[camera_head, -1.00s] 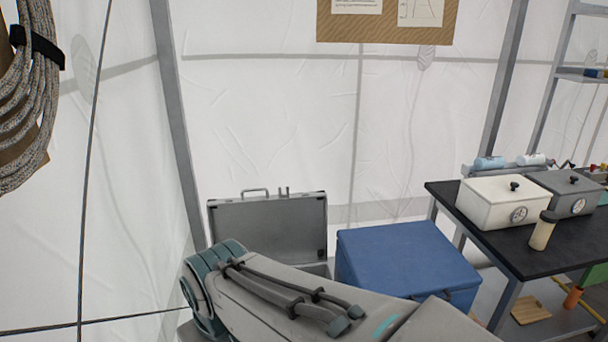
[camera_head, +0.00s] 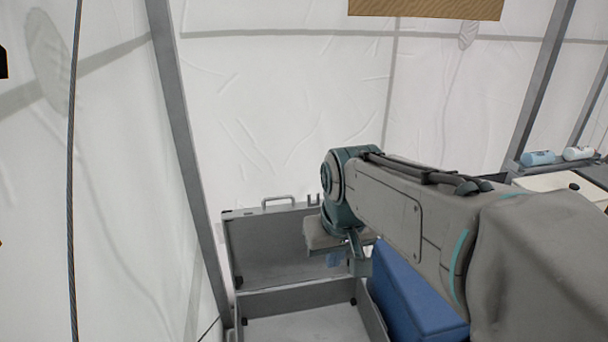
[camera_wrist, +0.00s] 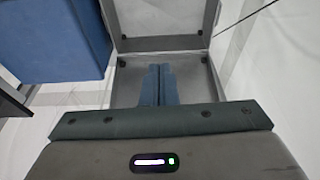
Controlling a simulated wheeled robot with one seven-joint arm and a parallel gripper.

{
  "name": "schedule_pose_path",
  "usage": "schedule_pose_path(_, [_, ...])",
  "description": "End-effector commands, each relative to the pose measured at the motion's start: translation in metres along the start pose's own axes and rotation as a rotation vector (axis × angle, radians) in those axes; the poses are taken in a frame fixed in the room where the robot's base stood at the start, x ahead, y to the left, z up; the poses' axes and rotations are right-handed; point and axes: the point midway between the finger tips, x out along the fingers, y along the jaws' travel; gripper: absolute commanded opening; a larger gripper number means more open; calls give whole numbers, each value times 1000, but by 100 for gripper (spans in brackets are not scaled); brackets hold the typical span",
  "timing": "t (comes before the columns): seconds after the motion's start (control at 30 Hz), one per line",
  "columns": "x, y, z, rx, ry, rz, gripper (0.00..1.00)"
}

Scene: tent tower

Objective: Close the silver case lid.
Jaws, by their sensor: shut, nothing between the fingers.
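The silver case stands open. Its lid (camera_head: 265,255) is upright at the back, with a handle on its top edge, and its empty base (camera_head: 298,328) lies in front, cut off at the bottom of the head view. My gripper (camera_head: 333,259) is at the right part of the lid in the head view, partly hidden by my arm. In the wrist view my gripper's (camera_wrist: 159,84) two blue-grey fingers are together and empty, pointing over the open case (camera_wrist: 125,80). I cannot tell whether they touch the lid.
A blue box (camera_head: 412,295) stands close to the right of the case, partly behind my arm; the wrist view shows it at left (camera_wrist: 55,40). A grey tent pole (camera_head: 185,150) rises left of the case. White tent fabric (camera_head: 270,100) is behind.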

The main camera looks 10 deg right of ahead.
Motion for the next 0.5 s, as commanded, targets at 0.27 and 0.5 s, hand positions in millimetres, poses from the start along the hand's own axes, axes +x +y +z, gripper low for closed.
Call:
schedule_pose_path(0.27, [-21,15,-135,12,-25,11,0])
schedule_pose_path(0.5, [-10,21,-236,4,-43,11,0])
